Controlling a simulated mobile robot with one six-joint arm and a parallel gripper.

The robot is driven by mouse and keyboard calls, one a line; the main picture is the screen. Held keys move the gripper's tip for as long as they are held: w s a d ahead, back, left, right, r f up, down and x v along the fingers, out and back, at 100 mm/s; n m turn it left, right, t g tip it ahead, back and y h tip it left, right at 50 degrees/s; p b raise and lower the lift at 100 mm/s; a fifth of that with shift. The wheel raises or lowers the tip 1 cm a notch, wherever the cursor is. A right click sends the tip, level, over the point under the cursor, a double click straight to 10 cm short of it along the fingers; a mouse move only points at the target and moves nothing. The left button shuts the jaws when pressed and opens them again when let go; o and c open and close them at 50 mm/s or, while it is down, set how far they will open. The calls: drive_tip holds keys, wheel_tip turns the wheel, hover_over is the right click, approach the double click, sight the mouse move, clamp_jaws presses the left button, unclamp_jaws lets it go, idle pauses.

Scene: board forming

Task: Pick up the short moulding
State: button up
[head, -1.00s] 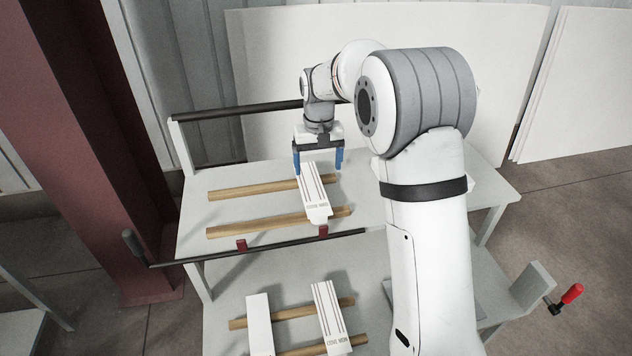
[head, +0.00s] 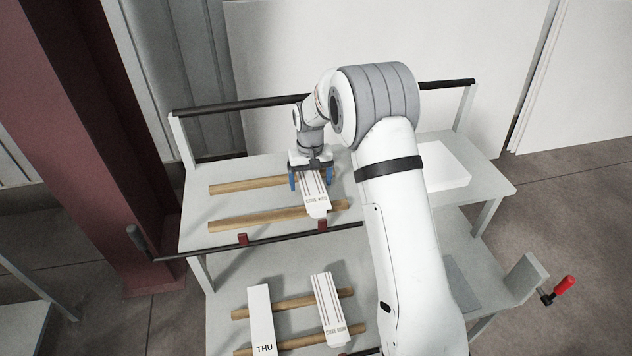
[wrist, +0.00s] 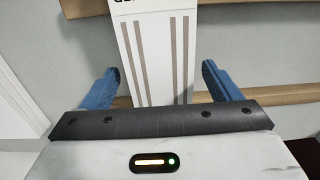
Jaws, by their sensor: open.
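A short white moulding (head: 316,200) with dark lengthwise grooves and printed lettering lies across two wooden strips on the upper bench in the head view. My gripper (head: 311,182) is over its far end, with one blue finger on each side. In the wrist view the moulding (wrist: 154,50) runs between the open blue fingers (wrist: 158,70), with a gap visible on both sides. The gripper body hides the moulding's far end. A similar grooved white piece (head: 328,305) lies on the lower level.
Wooden strips (head: 245,187) lie under the moulding. A dark rail with red blocks (head: 243,239) runs along the bench front, and another rail (head: 235,109) along the back. A plain white board (head: 260,315) marked THU lies below. A white slab (head: 443,166) is at right.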

sight(310, 180)
drive_tip(key=shift+c, duration=0.5)
drive_tip(key=shift+r, duration=0.1)
drive_tip(key=c, duration=1.3)
drive_tip(key=shift+o, duration=0.2)
wheel_tip(310, 180, up, 10)
drive_tip(key=b, duration=0.1)
drive_tip(key=shift+b, duration=0.4)
